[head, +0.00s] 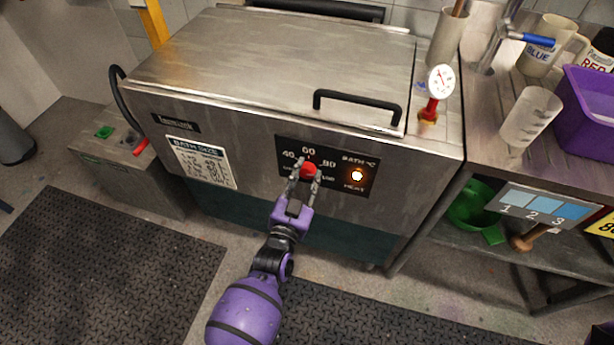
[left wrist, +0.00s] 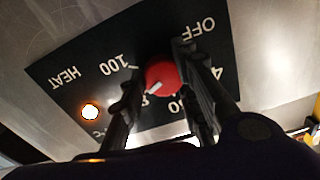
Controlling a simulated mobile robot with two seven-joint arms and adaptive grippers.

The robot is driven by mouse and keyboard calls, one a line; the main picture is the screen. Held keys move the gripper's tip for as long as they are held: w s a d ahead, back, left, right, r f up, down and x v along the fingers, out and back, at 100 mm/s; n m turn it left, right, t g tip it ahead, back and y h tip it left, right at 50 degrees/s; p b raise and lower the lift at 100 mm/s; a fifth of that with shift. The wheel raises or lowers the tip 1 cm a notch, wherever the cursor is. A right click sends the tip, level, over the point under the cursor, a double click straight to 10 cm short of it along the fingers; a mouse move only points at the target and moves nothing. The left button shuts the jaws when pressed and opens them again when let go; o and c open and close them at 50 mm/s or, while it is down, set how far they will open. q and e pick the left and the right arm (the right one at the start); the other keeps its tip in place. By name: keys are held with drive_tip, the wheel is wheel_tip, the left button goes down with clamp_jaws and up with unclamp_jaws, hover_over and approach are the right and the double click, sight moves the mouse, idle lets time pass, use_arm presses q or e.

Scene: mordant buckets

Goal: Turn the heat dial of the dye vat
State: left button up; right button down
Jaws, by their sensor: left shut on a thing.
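The dye vat (head: 270,60) is a large steel box with a closed lid. Its black dial panel (head: 348,161) reads BATH °C and HEAT, with numbers around a red heat dial (head: 309,169). My left gripper (head: 304,176) is closed around the dial from the front. In the left wrist view the red dial (left wrist: 163,76) sits between the two fingers of the gripper (left wrist: 160,82). The dial's white mark points down-left there, toward the partly hidden 80. An orange lamp (head: 357,175) glows on the panel. My right gripper is out of view.
A steel bench with a beaker (head: 530,115) and purple bin (head: 588,115) is at right. A grey box (head: 125,165) stands left. Dark mats cover the floor.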

use_arm(q)
drive_tip(key=shift+s+d+n, duration=0.1)
drive_tip(key=shift+d+n, duration=0.25)
drive_tip(key=shift+n, duration=0.75)
drive_tip(key=o, duration=1)
drive_tip(key=shift+a, duration=0.1)
drive_tip(key=shift+s+a, duration=0.1)
drive_tip(key=shift+s, duration=0.15)
drive_tip(key=v, duration=1.1)
drive_tip(key=shift+s, duration=0.2)
